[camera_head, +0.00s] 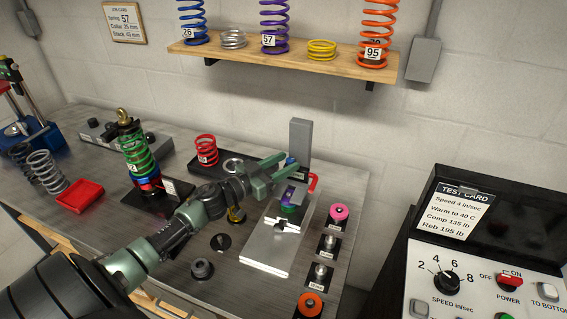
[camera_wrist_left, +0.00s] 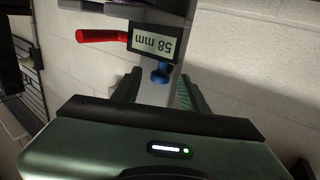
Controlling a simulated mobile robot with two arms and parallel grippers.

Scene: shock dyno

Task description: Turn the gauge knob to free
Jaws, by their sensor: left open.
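The gauge stands on the bench with a grey post (camera_head: 300,138) and a pale base plate (camera_head: 262,258). In the left wrist view its display (camera_wrist_left: 157,44) reads 58 mm, upside down, with a red lever (camera_wrist_left: 100,36) beside it. A small blue knob (camera_wrist_left: 160,76) shows below the display in that view. My left gripper (camera_head: 286,164) is open at the post. In the wrist view its green fingers lie either side of the knob; I cannot tell whether they touch it. The knob's setting is not readable. My right gripper is out of view.
Small parts, including a pink one (camera_head: 339,212) and an orange one (camera_head: 310,305), stand right of the base plate. A red spring (camera_head: 206,149) and a green spring unit (camera_head: 138,155) stand left. A spring shelf (camera_head: 300,62) hangs above. A control panel (camera_head: 480,285) is at right.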

